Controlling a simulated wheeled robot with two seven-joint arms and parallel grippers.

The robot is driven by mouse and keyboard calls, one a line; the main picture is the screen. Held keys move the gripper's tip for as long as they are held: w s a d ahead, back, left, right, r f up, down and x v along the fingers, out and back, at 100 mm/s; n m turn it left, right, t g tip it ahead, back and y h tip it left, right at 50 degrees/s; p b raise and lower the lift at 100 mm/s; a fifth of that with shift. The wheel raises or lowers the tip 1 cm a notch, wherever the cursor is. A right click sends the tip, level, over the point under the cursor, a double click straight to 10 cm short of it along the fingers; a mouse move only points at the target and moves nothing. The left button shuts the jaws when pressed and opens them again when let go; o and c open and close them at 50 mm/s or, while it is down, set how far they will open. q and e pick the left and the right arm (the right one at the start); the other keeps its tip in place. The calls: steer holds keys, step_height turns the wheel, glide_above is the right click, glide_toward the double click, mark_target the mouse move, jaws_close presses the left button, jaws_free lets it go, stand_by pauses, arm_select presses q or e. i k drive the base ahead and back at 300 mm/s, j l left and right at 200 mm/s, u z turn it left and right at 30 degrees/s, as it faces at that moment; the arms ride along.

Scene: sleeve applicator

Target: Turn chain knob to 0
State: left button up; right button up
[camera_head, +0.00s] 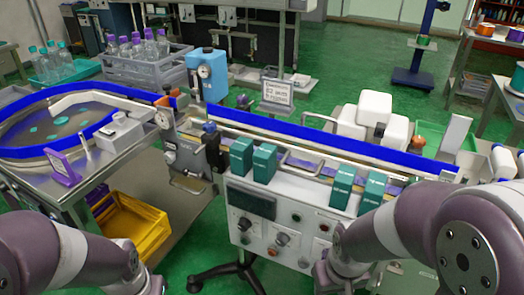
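The white control panel (268,238) is on the front of the conveyor machine. It carries a dark display (251,201) and round knobs with dark grips, among them a left knob (243,224) and a middle knob (282,239). The labels and scales are too small to read, so I cannot tell which is the chain knob or where it points. My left arm comes in at the bottom left, left of the panel. My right arm comes in from the right and covers the panel's right part. Neither gripper shows.
Several teal boxes (241,157) stand along the conveyor above the panel. A blue-rimmed round table (40,152) is at the left. A yellow bin (133,228) sits low beside the machine. A black stand foot (236,270) is below the panel.

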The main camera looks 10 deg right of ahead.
mark_target(169, 156)
steer(key=j+z, duration=0.25)
steer(key=z, duration=0.2)
steer(key=j+z, duration=0.3)
steer(key=z, duration=0.15)
steer(key=j+z, duration=0.25)
steer(key=z, duration=0.2)
steer(key=k+j+z, duration=0.1)
steer(key=j+z, duration=0.15)
steer(key=z, duration=0.2)
steer(key=k+j+z, duration=0.15)
steer(key=z, duration=0.35)
steer(key=k+j+z, duration=0.15)
steer(key=z, duration=0.3)
